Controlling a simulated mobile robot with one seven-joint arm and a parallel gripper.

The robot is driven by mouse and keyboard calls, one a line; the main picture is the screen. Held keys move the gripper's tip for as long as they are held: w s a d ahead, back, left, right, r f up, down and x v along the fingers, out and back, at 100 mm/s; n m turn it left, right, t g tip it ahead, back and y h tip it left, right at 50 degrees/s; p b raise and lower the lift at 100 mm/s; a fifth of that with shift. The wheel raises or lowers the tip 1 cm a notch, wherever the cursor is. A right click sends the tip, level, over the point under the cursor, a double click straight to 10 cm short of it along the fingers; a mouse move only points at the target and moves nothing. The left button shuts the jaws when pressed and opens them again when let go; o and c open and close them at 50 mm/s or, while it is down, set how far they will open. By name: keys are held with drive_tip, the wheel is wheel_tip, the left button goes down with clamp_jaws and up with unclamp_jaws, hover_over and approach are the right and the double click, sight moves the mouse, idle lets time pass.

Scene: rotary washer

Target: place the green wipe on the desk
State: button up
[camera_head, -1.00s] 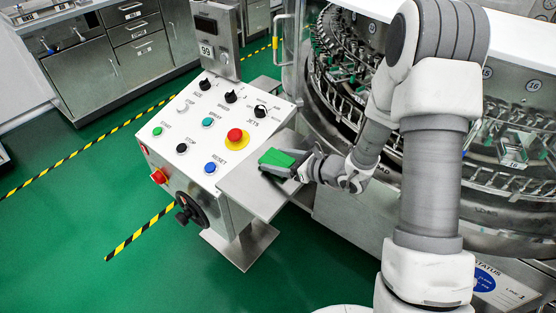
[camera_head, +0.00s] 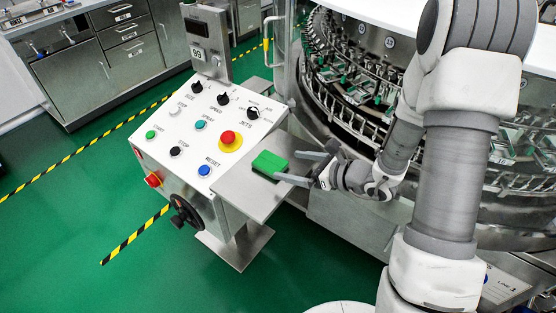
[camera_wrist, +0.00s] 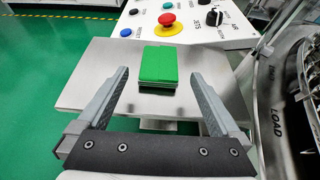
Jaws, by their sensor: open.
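The green wipe (camera_head: 270,163) is a small green block with a dark underside. It lies on the metal desk (camera_head: 237,186), a steel shelf beside the control panel. In the wrist view the wipe (camera_wrist: 160,66) rests on the desk (camera_wrist: 88,82) ahead of the fingers. My gripper (camera_head: 291,167) is open and empty, to the right of the wipe in the head view. In the wrist view my gripper (camera_wrist: 162,75) has its fingers spread wide, with the wipe apart from both fingers and near the gap between their tips.
The control panel (camera_head: 187,140) with several buttons and a red emergency stop (camera_head: 228,138) adjoins the desk on the left. The rotary washer (camera_head: 345,95) stands behind and right of my gripper. Part of the desk around the wipe is bare.

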drive_tip(key=s+a+r+n+g+h, duration=0.1)
drive_tip(key=s+a+r+n+g, duration=0.2)
drive_tip(key=s+r+n+g, duration=0.7)
drive_tip(key=s+d+r+n+t+h, duration=0.7)
drive_tip(key=s+d+r+n+h, duration=0.2)
drive_tip(key=n, duration=0.6)
wheel_tip(320, 180, up, 2)
drive_tip(key=shift+s+d+n+h, duration=0.3)
drive_tip(key=shift+s+d, duration=0.8)
drive_tip(key=shift+s, duration=0.1)
drive_tip(key=shift+r, duration=0.1)
